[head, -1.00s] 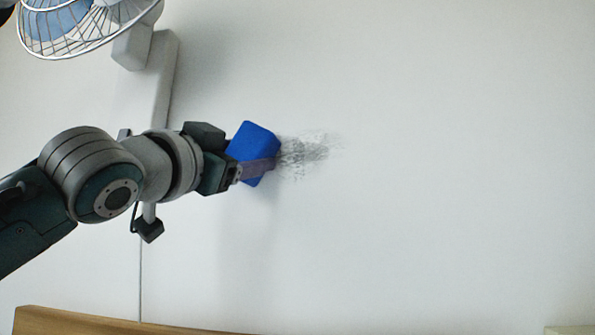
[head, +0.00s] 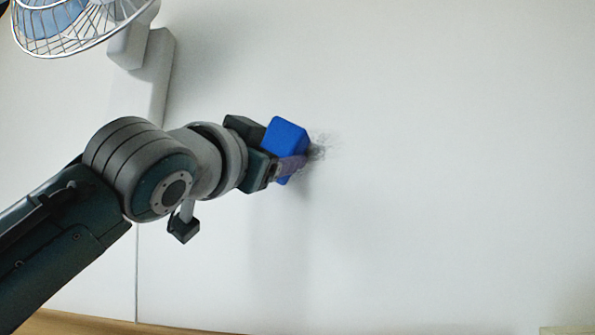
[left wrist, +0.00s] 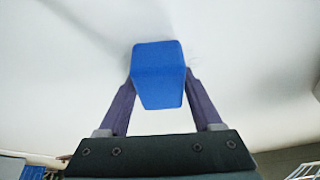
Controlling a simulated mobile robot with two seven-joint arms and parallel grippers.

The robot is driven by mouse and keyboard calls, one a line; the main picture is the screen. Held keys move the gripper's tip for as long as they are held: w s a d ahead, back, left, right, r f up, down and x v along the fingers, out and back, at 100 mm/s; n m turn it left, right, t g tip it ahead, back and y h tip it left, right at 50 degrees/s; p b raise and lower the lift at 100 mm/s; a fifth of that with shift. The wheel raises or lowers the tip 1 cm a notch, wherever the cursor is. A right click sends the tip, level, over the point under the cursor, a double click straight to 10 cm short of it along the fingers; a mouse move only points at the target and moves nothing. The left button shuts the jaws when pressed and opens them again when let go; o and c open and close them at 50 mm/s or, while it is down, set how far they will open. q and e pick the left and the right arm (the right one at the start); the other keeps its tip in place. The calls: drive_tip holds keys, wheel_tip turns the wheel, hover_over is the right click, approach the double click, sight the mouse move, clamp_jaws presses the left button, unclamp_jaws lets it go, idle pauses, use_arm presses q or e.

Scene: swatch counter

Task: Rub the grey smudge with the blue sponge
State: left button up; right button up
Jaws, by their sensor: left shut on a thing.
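The blue sponge (head: 285,138) is held at the white wall, over the left part of the grey smudge. It also shows in the left wrist view (left wrist: 158,72). My left gripper (head: 289,166) is shut on the sponge, with a purple finger on each side of it in the left wrist view. The grey smudge (head: 319,150) shows as a small faint patch just right of the sponge; any part behind the sponge is hidden. I cannot tell for sure whether the sponge touches the wall. My right gripper is not in view.
A wall fan (head: 62,25) with a wire cage hangs at the upper left, on a pale mount (head: 153,75). A wooden edge (head: 90,322) runs along the lower left. The white wall (head: 460,160) to the right is clear.

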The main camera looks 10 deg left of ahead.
sight(320, 151)
use_arm(q)
drive_tip(key=shift+d, duration=1.25)
drive_tip(key=shift+s+d+b, duration=0.1)
drive_tip(key=shift+d+b, duration=0.25)
drive_tip(key=shift+d, duration=1.2)
drive_tip(key=shift+d+f+b, duration=0.1)
drive_tip(key=shift+d+b, duration=0.35)
drive_tip(key=shift+d, duration=1.4)
drive_tip(key=shift+a, duration=0.2)
drive_tip(key=a+p, duration=0.1)
drive_tip(key=a, duration=0.1)
drive_tip(key=shift+a, duration=0.3)
drive_tip(key=shift+w+a, duration=0.25)
drive_tip(key=shift+a, duration=0.35)
drive_tip(key=shift+s+a+p, duration=0.15)
drive_tip(key=shift+a+p, duration=1.2)
drive_tip(key=shift+a, duration=2.2)
drive_tip(key=shift+w+a+p, duration=0.2)
drive_tip(key=shift+a+p, duration=0.2)
drive_tip(key=shift+a, duration=1.35)
